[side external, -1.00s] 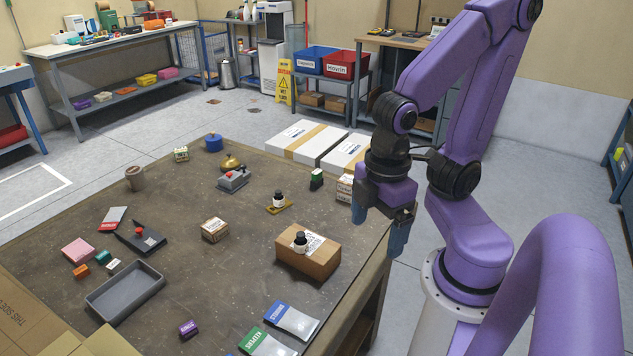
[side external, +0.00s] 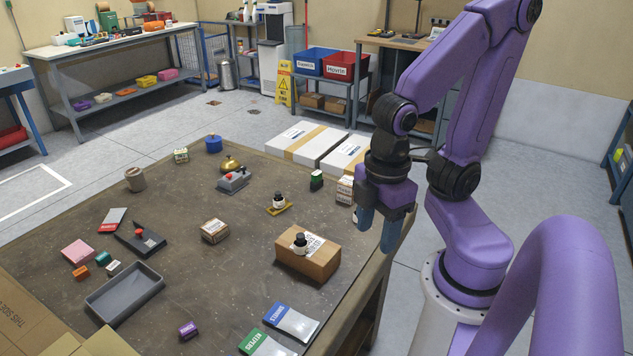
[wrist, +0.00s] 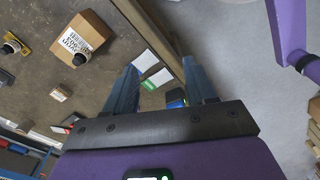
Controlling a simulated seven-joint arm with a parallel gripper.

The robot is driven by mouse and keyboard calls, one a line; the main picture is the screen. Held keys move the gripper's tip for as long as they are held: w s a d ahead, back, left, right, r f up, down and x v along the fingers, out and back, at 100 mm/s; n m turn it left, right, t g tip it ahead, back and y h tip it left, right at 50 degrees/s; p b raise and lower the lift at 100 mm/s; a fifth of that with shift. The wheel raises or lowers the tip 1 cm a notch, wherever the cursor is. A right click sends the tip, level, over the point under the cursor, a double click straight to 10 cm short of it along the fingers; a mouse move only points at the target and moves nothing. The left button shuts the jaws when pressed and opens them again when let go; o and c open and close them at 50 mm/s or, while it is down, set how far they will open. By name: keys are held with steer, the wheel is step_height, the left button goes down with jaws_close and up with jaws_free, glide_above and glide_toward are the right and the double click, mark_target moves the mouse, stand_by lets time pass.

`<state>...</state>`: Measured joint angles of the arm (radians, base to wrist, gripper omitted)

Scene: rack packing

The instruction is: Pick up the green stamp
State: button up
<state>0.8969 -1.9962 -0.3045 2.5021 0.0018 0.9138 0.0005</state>
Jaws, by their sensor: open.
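A small dark green block with a pale lower edge, which looks like the green stamp (side external: 316,180), stands near the far right edge of the table in the side view. I cannot make it out in the wrist view.
A small labelled box (side external: 345,189) stands between the green block and my gripper. A cardboard box (side external: 307,262) with a dark-capped bottle (side external: 300,243) on it is nearer on the table (side external: 185,285). A grey tray (side external: 125,294) lies at left. White boxes (side external: 345,154) lie beyond the table.

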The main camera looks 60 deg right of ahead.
steer(key=shift+w, duration=0.1)
steer(key=w+d+f+h, duration=0.2)
steer(key=w, duration=0.7)
steer(key=w+d+f+n+h, duration=0.1)
steer(key=w+h, duration=0.2)
steer(key=w, duration=0.6)
steer(key=w+d+f+h, duration=0.2)
steer(key=w, duration=0.7)
steer(key=n+g+h, duration=0.2)
steer(key=n+h, duration=0.1)
steer(key=h, duration=0.4)
glide_toward(321, 172)
steer(key=x, duration=0.3)
steer(key=w+x, duration=0.1)
steer(key=x, duration=0.2)
steer(key=shift+w+d+f, duration=0.2)
steer(key=shift+d, duration=0.1)
steer(key=shift+f+x, duration=0.1)
steer(key=shift+x, duration=1.2)
steer(key=shift+f+x, duration=0.15)
steer(key=shift+x, duration=1.15)
steer(key=shift+s+a, duration=0.1)
steer(key=shift+s, duration=0.1)
jaws_close()
